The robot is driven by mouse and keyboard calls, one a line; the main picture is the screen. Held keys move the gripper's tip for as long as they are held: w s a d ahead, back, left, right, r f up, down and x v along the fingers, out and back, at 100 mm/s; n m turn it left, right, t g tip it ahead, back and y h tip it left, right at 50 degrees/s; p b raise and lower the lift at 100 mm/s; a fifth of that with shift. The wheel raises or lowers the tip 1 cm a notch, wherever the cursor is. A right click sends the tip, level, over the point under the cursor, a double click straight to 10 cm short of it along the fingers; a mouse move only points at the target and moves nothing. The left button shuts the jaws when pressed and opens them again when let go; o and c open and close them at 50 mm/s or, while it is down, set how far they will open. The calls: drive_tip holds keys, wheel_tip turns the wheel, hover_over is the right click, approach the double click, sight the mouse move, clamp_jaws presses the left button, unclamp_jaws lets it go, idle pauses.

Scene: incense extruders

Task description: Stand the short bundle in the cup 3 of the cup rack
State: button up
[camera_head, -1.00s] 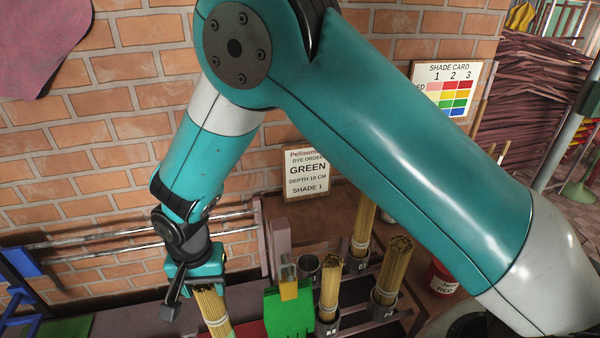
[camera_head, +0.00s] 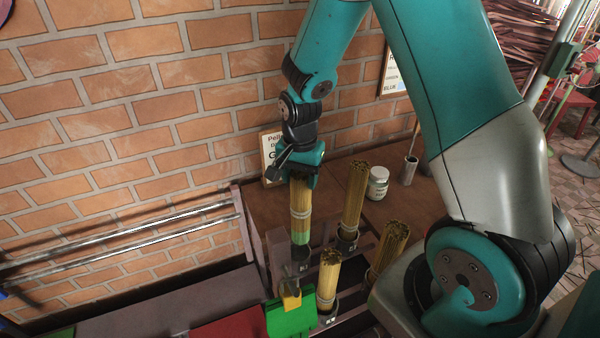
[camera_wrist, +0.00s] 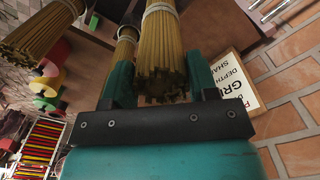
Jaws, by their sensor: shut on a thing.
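My gripper (camera_head: 300,170) is shut on the upper end of the short bundle (camera_head: 300,205), tan sticks with a pale band and a green lower end. In the wrist view the bundle (camera_wrist: 160,60) sits between the teal fingers (camera_wrist: 162,88). The bundle hangs about upright at the back left of the cup rack (camera_head: 352,312). Its green end is right at a grey cup (camera_head: 299,268); I cannot tell whether it is inside or just above. Cup numbers are too small to read.
Other bundles stand in rack cups close by: one behind right (camera_head: 355,195), one in front (camera_head: 329,275), one farther right (camera_head: 392,240). A green container (camera_head: 290,320) with a yellow piece (camera_head: 291,301) is in front. A white jar (camera_head: 377,183) stands behind on the table.

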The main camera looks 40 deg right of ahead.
sight(299, 213)
drive_tip(key=f, duration=0.1)
drive_tip(key=f+b, duration=0.2)
drive_tip(key=shift+w+a+f, duration=0.1)
drive_tip(key=shift+a+f, duration=0.1)
drive_tip(key=shift+a, duration=0.05)
drive_tip(key=shift+f+b, duration=3.6)
drive_tip(key=shift+f, duration=1.05)
drive_tip(key=o, duration=1.4)
wheel_tip(299, 213, up, 18)
drive_tip(key=shift+f+b, duration=0.25)
drive_tip(key=shift+b, duration=0.1)
